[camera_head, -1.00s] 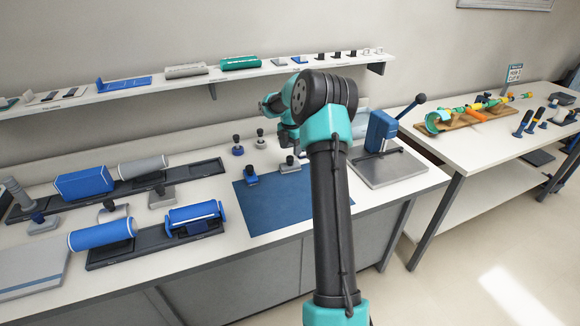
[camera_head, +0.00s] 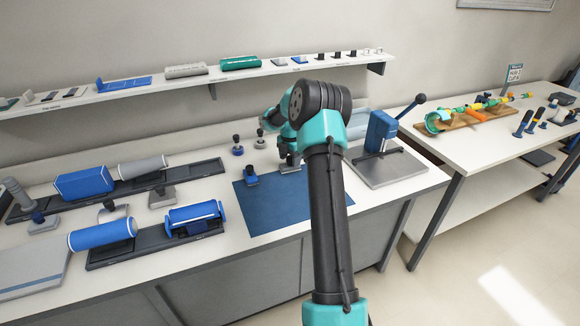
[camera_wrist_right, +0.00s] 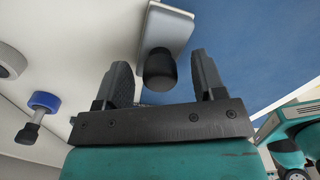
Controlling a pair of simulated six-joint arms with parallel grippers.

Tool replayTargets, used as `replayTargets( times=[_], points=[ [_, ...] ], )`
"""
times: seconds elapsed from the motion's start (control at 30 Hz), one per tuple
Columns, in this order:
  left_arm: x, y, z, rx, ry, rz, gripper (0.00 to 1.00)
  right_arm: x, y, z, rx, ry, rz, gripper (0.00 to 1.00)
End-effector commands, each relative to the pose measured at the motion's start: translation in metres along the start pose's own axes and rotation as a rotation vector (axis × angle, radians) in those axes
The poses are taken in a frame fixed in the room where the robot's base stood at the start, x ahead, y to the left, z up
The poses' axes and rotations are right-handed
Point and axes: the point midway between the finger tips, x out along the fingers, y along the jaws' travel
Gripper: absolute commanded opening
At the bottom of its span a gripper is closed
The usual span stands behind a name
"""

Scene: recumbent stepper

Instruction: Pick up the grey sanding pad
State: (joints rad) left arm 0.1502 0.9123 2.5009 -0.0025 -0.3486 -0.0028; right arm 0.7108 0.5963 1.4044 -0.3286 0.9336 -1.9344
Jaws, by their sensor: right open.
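The grey sanding pad (camera_head: 291,170) sits at the back right of the blue mat (camera_head: 285,205); my right gripper partly hides it in the head view. In the right wrist view the pad (camera_wrist_right: 168,25) is a pale grey block with a black knob. My right gripper (camera_head: 289,157) is just above the pad. In the wrist view its fingers (camera_wrist_right: 160,76) are apart, one on either side of the knob, with gaps showing. Whether the fingertips are level with the knob is unclear. My left gripper is not in view.
Two small knobbed stamps (camera_head: 259,141) stand behind. A blue lever press (camera_head: 381,132) is to the right, and black trays with rollers (camera_head: 100,242) are to the left.

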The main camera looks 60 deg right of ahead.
Motion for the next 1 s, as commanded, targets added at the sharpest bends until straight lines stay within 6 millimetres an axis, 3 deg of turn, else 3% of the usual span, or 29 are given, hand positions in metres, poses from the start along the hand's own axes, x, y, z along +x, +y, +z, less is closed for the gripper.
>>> replayTargets(
  times=[0.37, 0.93, 1.0],
  points=[
    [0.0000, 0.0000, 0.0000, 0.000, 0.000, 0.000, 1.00, -0.0006, -0.0001, 0.0003, 0.000, 0.000, 0.000, 0.62],
    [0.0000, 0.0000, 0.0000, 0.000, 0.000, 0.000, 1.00, -0.0008, -0.0001, 0.0003, 0.000, 0.000, 0.000, 0.08],
    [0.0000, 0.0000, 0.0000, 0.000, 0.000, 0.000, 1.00, -0.0010, 0.0000, 0.0003, 0.000, -0.001, 0.000, 0.08]
  ],
)
